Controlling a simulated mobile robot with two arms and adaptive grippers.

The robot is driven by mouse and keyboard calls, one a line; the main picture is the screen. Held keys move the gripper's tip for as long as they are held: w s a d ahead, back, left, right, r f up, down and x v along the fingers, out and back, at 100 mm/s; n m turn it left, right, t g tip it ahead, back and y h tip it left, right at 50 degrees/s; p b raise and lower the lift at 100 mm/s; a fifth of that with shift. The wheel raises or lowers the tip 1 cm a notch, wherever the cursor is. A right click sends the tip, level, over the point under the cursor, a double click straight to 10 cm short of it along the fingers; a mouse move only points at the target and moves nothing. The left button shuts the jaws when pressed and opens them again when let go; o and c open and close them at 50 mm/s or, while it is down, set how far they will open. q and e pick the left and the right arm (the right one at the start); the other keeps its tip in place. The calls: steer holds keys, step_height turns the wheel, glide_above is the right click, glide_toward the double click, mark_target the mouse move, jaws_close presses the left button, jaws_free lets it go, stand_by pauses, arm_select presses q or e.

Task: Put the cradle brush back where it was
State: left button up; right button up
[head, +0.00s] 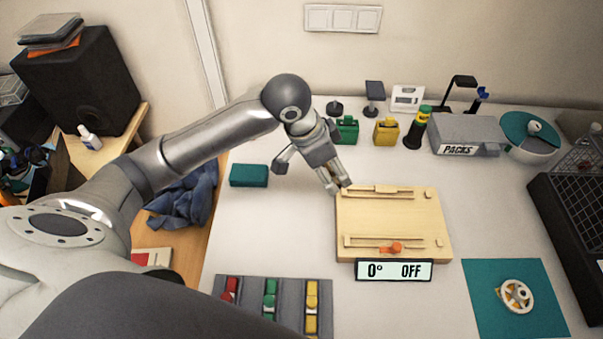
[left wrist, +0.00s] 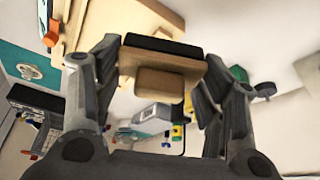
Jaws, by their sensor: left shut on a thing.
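My left gripper (head: 337,187) is at the upper left corner of the pale wooden board (head: 418,222), with its fingers pointing down. In the left wrist view the gripper (left wrist: 163,75) is shut on a small wooden block with a black strip along one side, which looks like the cradle brush (left wrist: 160,60). In the head view the brush is mostly hidden by the fingers. I cannot tell whether it touches the board. The board has two raised wooden rails and an orange knob (head: 397,248). My right gripper is not in view.
A display reading "0° OFF" (head: 393,270) stands at the board's front. A teal block (head: 249,175) lies to the left. Green (head: 347,132) and yellow (head: 386,132) containers and a PACKS box (head: 468,133) stand behind. A teal mat (head: 483,309) with a white wheel lies front right.

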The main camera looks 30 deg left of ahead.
arm_select(q)
steer(key=shift+w+a+f, duration=0.25)
steer(key=shift+w+f, duration=0.05)
steer(key=w+a+f+p, duration=0.1)
steer(key=w+a+f, duration=0.2)
steer(key=w+a, duration=0.25)
glide_above(306, 169)
steer(key=s, duration=0.2)
steer(key=f, duration=0.5)
steer(key=shift+w+a+f, duration=0.1)
steer(key=shift+w+f, duration=0.1)
steer(key=shift+w+a+f, duration=0.2)
steer(key=shift+a+f, duration=0.05)
steer(key=shift+f, duration=0.15)
step_height(306, 169, down, 3)
steer(key=shift+a+r+p, duration=0.1)
steer(key=shift+a+p, duration=0.05)
steer(key=shift+p, duration=0.45)
steer(key=shift+w+f, duration=0.1)
steer(key=shift+f, duration=0.25)
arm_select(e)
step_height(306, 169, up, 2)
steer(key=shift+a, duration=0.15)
arm_select(q)
steer(key=shift+f, duration=0.15)
steer(key=o, duration=1)
